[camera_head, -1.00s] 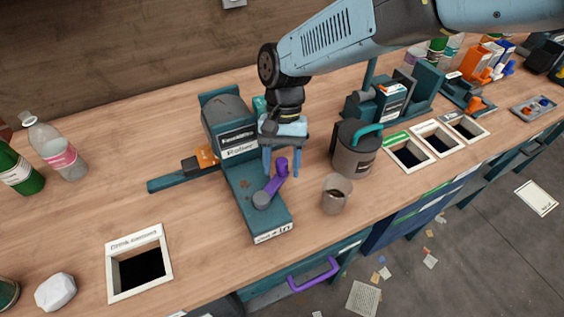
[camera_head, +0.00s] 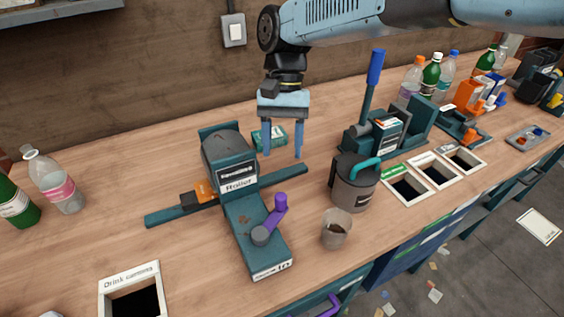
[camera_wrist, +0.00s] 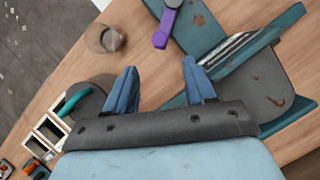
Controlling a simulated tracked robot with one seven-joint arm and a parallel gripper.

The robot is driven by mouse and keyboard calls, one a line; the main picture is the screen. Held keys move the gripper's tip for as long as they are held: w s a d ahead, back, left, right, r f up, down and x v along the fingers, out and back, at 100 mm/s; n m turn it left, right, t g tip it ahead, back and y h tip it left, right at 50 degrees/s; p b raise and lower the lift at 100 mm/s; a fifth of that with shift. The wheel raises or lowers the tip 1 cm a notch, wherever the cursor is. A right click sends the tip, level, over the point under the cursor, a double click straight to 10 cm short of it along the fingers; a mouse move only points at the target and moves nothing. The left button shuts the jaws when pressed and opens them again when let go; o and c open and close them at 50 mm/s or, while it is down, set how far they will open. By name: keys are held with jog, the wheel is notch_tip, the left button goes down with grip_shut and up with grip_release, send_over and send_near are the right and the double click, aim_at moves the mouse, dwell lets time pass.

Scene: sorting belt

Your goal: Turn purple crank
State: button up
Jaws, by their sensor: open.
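The purple crank (camera_head: 272,217) sits on the front plate of the teal roller machine (camera_head: 232,172). Its round grey hub is at the front and its upright purple knob points up and right. In the wrist view the crank (camera_wrist: 162,30) shows at the top, beyond the fingertips. My gripper (camera_head: 283,154) is open and empty. It hangs fingers down above and behind the crank, to the right of the roller drum, apart from both. The two blue fingers (camera_wrist: 160,72) also show in the wrist view with nothing between them.
A dark jug with teal handle (camera_head: 352,184) and a cup (camera_head: 336,229) stand right of the machine. A teal press with a blue lever (camera_head: 373,80) is behind them. A small green box (camera_head: 257,135) lies behind the gripper. Bench openings (camera_head: 127,276) are at front left and at right.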

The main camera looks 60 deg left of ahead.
jog(key=shift+w+a+r, duration=0.15)
jog(key=shift+a+r, duration=0.05)
jog(key=shift+r, duration=0.3)
jog(key=shift+d+f, duration=0.1)
jog(key=shift+d, duration=0.15)
jog(key=shift+c, duration=1.4)
jog(key=d+m+g+y, duration=0.1)
jog(key=d+m+g, duration=0.1)
jog(key=d, duration=0.1)
jog(key=d+f+m+g+y, duration=0.1)
jog(key=d+m+g, duration=0.2)
jog(key=d+f+m+g+y, duration=0.1)
jog(key=d+m+g, duration=0.1)
jog(key=shift+d+f, duration=0.2)
jog(key=shift+d, duration=0.2)
grip_shut()
jog(key=w+d+f+m+t+y, duration=0.1)
jog(key=w+d+f+m+y, duration=0.2)
jog(key=w+d+m+y, duration=0.85)
jog(key=s+a+f+m, duration=0.1)
jog(key=s+a+f, duration=0.1)
jog(key=s+a, duration=0.3)
jog(key=s+a+f+m+h, duration=0.1)
jog(key=s+a+f+m, duration=0.1)
jog(key=s+a, duration=0.4)
jog(key=shift+a+f, duration=0.8)
jog(key=shift+a, duration=0.1)
